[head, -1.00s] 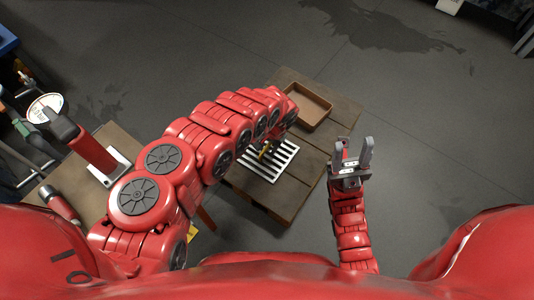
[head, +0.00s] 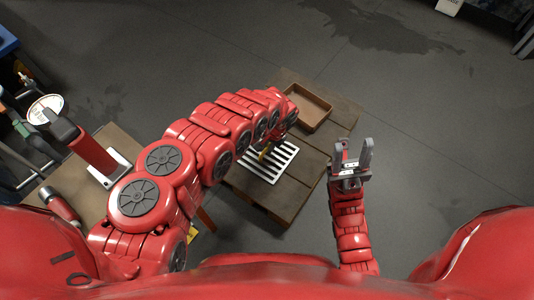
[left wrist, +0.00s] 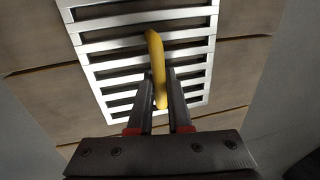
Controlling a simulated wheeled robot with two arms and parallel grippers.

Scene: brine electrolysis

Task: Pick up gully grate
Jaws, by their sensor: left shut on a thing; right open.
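The gully grate (head: 272,165) is a silver slatted square on a low wooden table, partly hidden by my left arm in the head view. In the left wrist view the grate (left wrist: 108,65) fills the upper middle, with a yellow handle (left wrist: 154,50) standing over its slats. My left gripper (left wrist: 161,98) is shut on the yellow handle. In the head view my left gripper's fingertips are hidden behind the arm. I cannot tell whether the grate touches the tabletop. My right gripper (head: 350,158) is open and empty, to the right of the table.
The wooden table (head: 305,165) also carries a brown open tray (head: 312,110) behind the grate. At the left, another table (head: 80,185) holds a red upright device (head: 92,150). The dark floor to the right is clear.

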